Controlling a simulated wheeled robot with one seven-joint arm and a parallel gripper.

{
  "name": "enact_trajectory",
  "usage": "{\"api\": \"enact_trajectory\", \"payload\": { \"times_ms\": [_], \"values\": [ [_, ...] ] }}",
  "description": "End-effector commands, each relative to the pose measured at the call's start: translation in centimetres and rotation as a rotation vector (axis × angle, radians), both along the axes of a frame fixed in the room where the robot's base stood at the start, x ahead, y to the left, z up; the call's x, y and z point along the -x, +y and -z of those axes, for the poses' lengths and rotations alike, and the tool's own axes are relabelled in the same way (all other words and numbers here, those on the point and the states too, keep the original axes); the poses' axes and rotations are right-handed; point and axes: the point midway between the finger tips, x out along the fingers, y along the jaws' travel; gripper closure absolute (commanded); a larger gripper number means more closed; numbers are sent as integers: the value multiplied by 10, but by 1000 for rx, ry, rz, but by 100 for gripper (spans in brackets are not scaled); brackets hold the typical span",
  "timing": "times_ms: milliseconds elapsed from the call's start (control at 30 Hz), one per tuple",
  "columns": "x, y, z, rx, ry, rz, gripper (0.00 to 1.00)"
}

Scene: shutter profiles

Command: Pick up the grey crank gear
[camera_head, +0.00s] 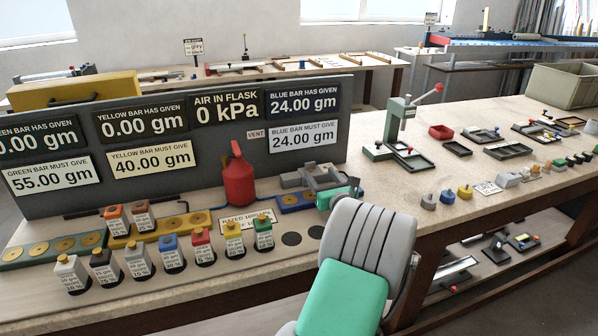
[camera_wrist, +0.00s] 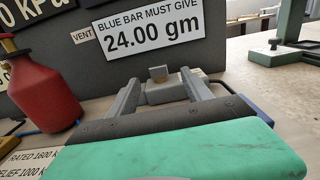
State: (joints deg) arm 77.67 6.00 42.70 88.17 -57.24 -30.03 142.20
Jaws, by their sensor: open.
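A small grey round piece with a knob, which looks like the grey crank gear (camera_head: 429,202), stands on the bench top in the head view. It is at the left end of a short row, beside a blue piece (camera_head: 447,197) and a yellow piece (camera_head: 465,192). My gripper (camera_head: 301,175) is well to the left of it, over the bench by the gauge panel. In the wrist view my gripper (camera_wrist: 161,84) has its two grey fingers apart. A grey block with a small upright tab (camera_wrist: 166,93) shows between or beyond them; contact is unclear. The crank gear is not in the wrist view.
A red flask (camera_head: 238,180) stands left of my gripper, before the dark gauge panel (camera_head: 205,125). Several labelled weights line the front left. A green press (camera_head: 400,125) and small trays (camera_head: 458,148) lie behind the gears. Bench space around the gears is mostly clear.

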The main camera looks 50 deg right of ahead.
Motion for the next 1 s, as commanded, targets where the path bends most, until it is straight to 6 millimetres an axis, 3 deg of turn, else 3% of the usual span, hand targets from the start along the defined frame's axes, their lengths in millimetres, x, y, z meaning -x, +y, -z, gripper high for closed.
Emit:
{"api": "enact_trajectory", "payload": {
  "times_ms": [200, 600, 900, 1000],
  "values": [
    [-44, -17, 0, 2, 0, -12, 42],
    [-95, -49, 1, 1, 2, -8, 42],
    [-102, -56, 0, 0, 1, -4, 42],
    [-102, -56, 0, 0, 1, -4, 50]
  ]
}}
